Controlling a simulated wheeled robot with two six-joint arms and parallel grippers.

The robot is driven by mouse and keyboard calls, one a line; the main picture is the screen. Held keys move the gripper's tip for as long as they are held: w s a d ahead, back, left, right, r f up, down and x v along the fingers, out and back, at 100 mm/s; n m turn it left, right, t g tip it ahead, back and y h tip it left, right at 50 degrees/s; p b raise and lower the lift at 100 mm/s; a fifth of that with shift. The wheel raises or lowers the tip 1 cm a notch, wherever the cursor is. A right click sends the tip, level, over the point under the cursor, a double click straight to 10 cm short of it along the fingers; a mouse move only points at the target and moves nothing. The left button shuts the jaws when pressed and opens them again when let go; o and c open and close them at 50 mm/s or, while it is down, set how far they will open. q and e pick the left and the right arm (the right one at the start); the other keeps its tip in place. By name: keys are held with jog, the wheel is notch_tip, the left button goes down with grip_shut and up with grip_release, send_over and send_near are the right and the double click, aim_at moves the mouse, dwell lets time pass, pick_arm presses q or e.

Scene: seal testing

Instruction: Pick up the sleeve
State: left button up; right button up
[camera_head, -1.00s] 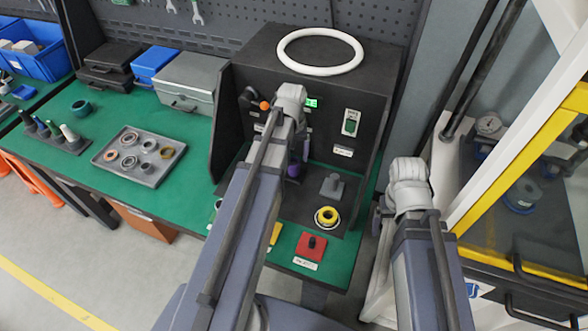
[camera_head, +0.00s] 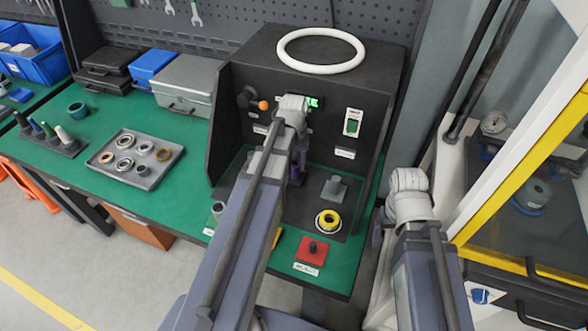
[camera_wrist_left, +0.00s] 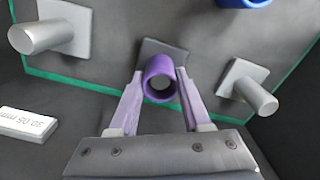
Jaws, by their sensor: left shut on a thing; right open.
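The purple sleeve (camera_wrist_left: 160,78) is a short tube between the two fingertips of my left gripper (camera_wrist_left: 161,92), which is shut on it. Grey shows inside its bore, and a dark square base (camera_wrist_left: 164,48) is behind it. I cannot tell whether the sleeve still sits on a peg there. In the head view my left gripper (camera_head: 297,168) is at the black test stand, mostly hidden by my arm, with a bit of purple showing. My right gripper (camera_head: 377,226) is open, low on the right beside the bench, and mostly hidden by its wrist.
Two grey pegs on square bases, left (camera_wrist_left: 38,36) and right (camera_wrist_left: 252,88), flank the sleeve. A yellow ring (camera_head: 328,220) and a red block (camera_head: 311,250) are near the bench's front. A tray (camera_head: 105,156) of rings lies left, beyond the stand's side wall (camera_head: 226,125).

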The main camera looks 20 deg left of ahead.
pick_arm(q)
grip_shut()
jog(key=shift+r, duration=0.1)
pick_arm(e)
jog(key=shift+r, duration=0.15)
